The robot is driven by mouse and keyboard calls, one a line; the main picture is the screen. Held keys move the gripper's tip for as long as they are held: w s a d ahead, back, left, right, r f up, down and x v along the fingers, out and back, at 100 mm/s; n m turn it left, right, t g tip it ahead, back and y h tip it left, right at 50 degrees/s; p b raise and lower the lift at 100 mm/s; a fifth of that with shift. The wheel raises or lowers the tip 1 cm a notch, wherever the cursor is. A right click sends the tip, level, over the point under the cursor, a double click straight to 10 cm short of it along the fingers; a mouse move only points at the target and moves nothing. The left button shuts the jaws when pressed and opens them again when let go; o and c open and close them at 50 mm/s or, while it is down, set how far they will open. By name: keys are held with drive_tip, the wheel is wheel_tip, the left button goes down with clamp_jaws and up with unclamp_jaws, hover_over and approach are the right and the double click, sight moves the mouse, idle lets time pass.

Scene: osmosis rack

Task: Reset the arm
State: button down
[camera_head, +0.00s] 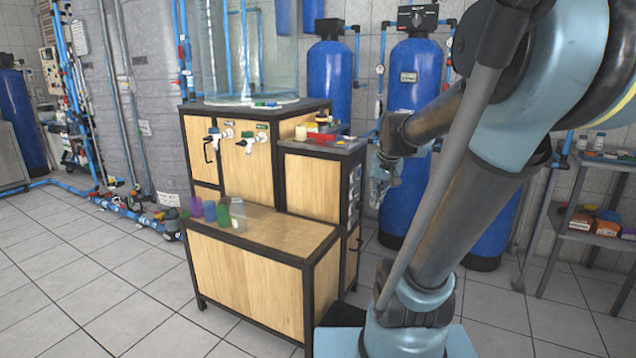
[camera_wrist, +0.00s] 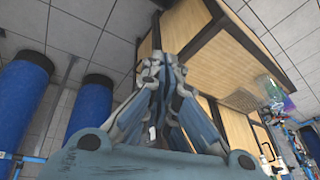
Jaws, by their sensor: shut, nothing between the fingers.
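My gripper (camera_head: 383,178) hangs in front of the blue tanks, to the right of the wooden cabinet, in the head view. In the wrist view my gripper (camera_wrist: 165,65) points toward the cabinet, its fingers together with nothing between them. My arm is raised and bent, filling the right side of the head view. The gripper appears apart from the cabinet, and part of it is blurred by its small size in the head view.
The wooden cabinet (camera_head: 250,265) holds several coloured cups (camera_head: 210,210) on its lower top. Blue tanks (camera_head: 408,95) stand behind my arm. A metal shelf (camera_head: 595,172) with small boxes is at the right. Tiled floor (camera_head: 80,290) is clear at the left.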

drive_tip(key=s+f+g, duration=0.1)
drive_tip(key=s+f, duration=0.4)
drive_tip(key=s, duration=0.4)
drive_tip(key=s+d+f+n+h, duration=0.1)
drive_tip(key=s+f, duration=0.4)
drive_tip(key=s, duration=0.4)
drive_tip(key=shift+f+n+g, duration=0.3)
drive_tip(key=shift+g, duration=0.1)
drive_tip(key=shift+d, duration=0.1)
drive_tip(key=shift+w+f, duration=0.2)
drive_tip(key=shift+w, duration=0.15)
